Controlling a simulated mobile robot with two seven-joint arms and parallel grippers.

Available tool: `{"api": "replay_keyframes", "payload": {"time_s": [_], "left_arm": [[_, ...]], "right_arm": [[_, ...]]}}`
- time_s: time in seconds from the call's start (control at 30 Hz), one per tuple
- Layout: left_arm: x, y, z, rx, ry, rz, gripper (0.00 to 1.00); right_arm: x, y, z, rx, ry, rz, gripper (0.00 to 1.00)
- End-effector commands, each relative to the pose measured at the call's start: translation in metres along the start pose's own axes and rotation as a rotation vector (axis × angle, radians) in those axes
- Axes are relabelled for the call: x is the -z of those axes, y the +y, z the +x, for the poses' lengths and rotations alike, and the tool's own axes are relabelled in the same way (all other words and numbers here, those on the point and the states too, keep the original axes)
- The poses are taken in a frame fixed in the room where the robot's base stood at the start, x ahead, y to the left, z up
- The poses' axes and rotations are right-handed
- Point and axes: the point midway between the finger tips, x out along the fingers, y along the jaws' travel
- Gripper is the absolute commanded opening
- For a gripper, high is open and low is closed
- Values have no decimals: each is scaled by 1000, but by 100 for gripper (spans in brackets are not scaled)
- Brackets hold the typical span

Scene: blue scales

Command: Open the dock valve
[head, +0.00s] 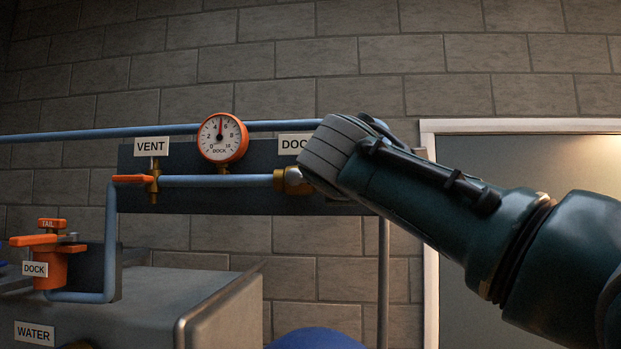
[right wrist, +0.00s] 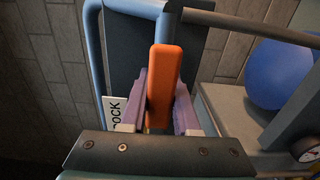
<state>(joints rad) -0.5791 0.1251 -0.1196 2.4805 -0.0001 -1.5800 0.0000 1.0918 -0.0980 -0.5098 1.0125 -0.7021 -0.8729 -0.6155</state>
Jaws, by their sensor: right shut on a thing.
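The dock valve's brass body (head: 293,181) sits at the right end of the blue pipe, under the partly covered DOCK label (head: 295,144). My right gripper (head: 332,152) is in front of it and hides the handle in the head view. In the right wrist view, the long orange dock valve handle (right wrist: 164,78) stands between the two purple-grey fingers of my right gripper (right wrist: 162,105), which is shut on it. The handle lies nearly in line with the pipe behind it. The DOCK label (right wrist: 117,112) is beside the left finger. My left gripper is out of view.
A round DOCK gauge (head: 222,137) has its needle nearly upright. Left of it is the VENT valve's orange handle (head: 133,178), lying sideways. An orange-handled DOCK/TAIL assembly (head: 52,250) stands lower left. A blue rounded object (right wrist: 280,72) is at the right in the wrist view.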

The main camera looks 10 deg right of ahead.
Motion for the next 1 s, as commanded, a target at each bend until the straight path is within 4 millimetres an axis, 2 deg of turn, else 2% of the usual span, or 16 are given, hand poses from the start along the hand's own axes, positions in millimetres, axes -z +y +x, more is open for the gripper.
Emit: {"api": "replay_keyframes", "payload": {"time_s": [0.27, 0.3, 0.53, 0.83, 1.0], "left_arm": [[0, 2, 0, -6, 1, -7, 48], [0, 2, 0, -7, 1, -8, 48], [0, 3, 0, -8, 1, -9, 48], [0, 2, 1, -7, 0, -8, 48], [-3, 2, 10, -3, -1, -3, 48]], "right_arm": [[-2, 0, 1, -1, -4, -6, 0], [-2, 0, 1, -1, -4, -6, 33], [-1, 1, 1, -2, -3, -3, 59], [0, 0, -1, -2, 0, -1, 60], [0, -2, -10, -5, -1, 1, 60]]}}
